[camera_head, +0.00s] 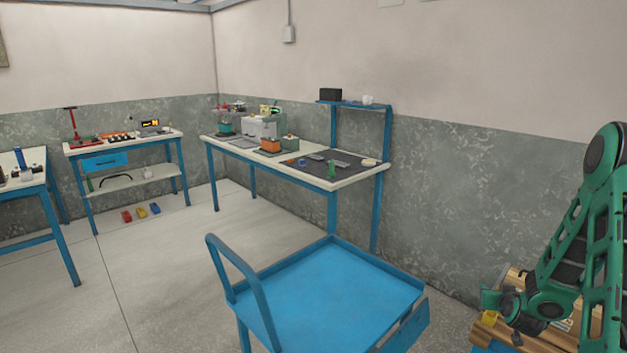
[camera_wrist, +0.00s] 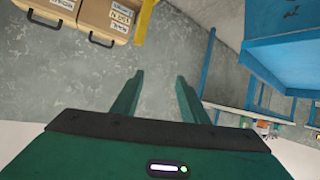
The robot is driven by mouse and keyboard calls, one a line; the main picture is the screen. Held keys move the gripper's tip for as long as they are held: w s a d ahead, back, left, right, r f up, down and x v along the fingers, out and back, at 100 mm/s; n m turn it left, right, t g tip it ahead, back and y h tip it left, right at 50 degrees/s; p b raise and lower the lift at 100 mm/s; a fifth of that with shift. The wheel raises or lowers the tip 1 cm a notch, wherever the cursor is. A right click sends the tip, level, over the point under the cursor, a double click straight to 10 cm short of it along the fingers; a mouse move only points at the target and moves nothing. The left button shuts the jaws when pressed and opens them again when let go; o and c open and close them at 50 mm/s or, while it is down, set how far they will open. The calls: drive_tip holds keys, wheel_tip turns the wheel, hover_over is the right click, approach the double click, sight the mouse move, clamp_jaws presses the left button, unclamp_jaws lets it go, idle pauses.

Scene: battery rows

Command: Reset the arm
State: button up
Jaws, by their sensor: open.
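My gripper shows in the wrist view (camera_wrist: 158,98) with its two green fingers apart and nothing between them. Bare grey floor or wall lies behind the fingers. In the camera_head view my green arm is folded at the right edge. The gripper's fingertips are hard to make out there.
A blue cart (camera_head: 330,295) with an empty top stands in front. A long workbench (camera_head: 225,142) with devices and a dark mat is behind it, against the wall. Another bench (camera_head: 75,150) stands at the back left. Tan cases (camera_wrist: 98,18) are near the gripper.

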drive_tip(key=s+a+r+m+g+y, duration=0.1)
drive_tip(key=s+a+r+g, duration=0.3)
drive_tip(key=s, duration=0.9)
drive_tip(key=s+a+r+m+g+y, duration=0.1)
drive_tip(key=s+a+r+g+y, duration=0.1)
drive_tip(key=s+a+r, duration=0.6)
drive_tip(key=s+a+r+g+y, duration=0.2)
drive_tip(key=s+a+r+g, duration=0.3)
drive_tip(key=s, duration=1.4)
wheel_tip(320, 180, up, 4)
drive_tip(key=shift+s+a+f+m+g, duration=0.3)
drive_tip(key=shift+s+a+m, duration=0.1)
drive_tip(key=shift+a, duration=0.3)
